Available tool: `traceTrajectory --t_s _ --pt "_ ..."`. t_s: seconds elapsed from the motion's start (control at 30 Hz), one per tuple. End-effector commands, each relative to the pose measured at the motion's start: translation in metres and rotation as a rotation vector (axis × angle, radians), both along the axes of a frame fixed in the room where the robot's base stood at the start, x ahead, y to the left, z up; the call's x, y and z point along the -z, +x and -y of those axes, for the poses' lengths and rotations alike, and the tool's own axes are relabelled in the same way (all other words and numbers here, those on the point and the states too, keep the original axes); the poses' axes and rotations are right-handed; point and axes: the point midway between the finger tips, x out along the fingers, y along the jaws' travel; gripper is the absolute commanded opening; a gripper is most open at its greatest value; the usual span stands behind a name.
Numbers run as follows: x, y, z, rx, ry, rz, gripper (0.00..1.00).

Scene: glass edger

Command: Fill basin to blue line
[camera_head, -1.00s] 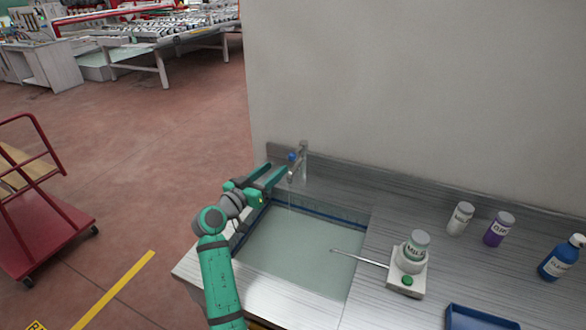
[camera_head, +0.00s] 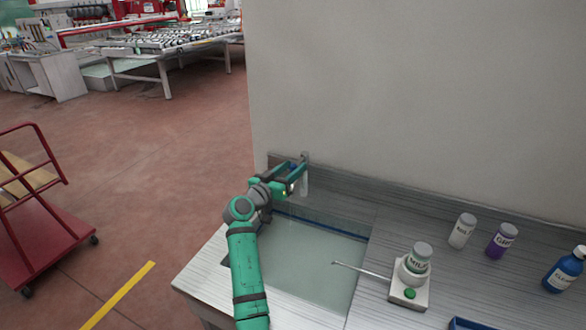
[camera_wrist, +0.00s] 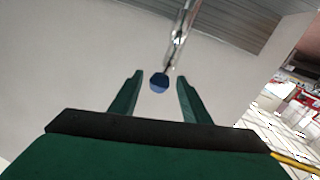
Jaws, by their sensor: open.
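The basin (camera_head: 359,268) is sunk in the metal counter and holds pale greenish water (camera_head: 305,262). A dark blue line (camera_head: 325,226) shows along its far inner wall, close above the water; the exact gap is too small to judge. The metal tap (camera_head: 305,182) stands at the basin's back edge. My gripper (camera_head: 293,170) is open at the tap, above the basin's back left. In the wrist view, the tap's round blue knob (camera_wrist: 159,82) lies between my gripper's fingertips (camera_wrist: 158,88), with clear gaps on both sides. In the head view my fingers hide the knob.
Right of the basin, a small white stand (camera_head: 408,290) with a green button holds a labelled jar (camera_head: 418,258), and a thin rod reaches over the basin. White (camera_head: 462,231), purple (camera_head: 502,241) and blue (camera_head: 565,269) bottles stand further right. A wall rises behind the counter.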

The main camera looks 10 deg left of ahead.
Motion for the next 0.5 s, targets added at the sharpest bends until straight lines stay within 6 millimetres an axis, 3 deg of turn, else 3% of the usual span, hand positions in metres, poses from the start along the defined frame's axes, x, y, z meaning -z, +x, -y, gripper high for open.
traceTrajectory --t_s 0.37,0.4,0.5 --pt "-0.0002 0.0066 0.0034 0.001 0.001 0.001 0.43" --pt "-0.0002 0.0066 0.0034 0.001 0.001 0.001 0.40" --pt "-0.0002 0.0065 0.0032 0.001 0.001 0.001 0.17"
